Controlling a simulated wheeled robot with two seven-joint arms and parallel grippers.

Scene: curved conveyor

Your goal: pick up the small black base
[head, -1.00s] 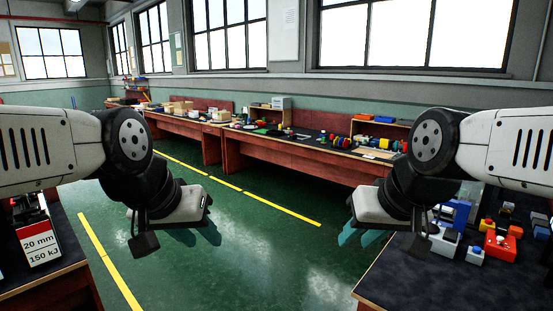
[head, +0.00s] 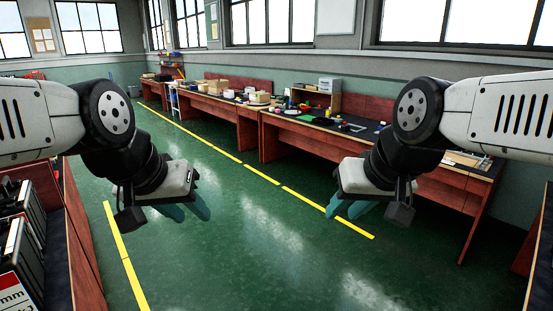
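I cannot make out the small black base for certain; the items on the far benches are too small to tell apart. My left gripper (head: 186,209) hangs over the green floor at centre left, with its teal fingers apart and nothing between them. My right gripper (head: 348,207) hangs at centre right, also with its teal fingers apart and empty. Both are well away from any bench top.
A long red-sided bench (head: 285,151) with a dark top and many small items runs along the far wall. Another bench (head: 198,107) stands farther back. A bench with dark cases (head: 22,240) is close on the left. The green floor (head: 255,235) between is clear.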

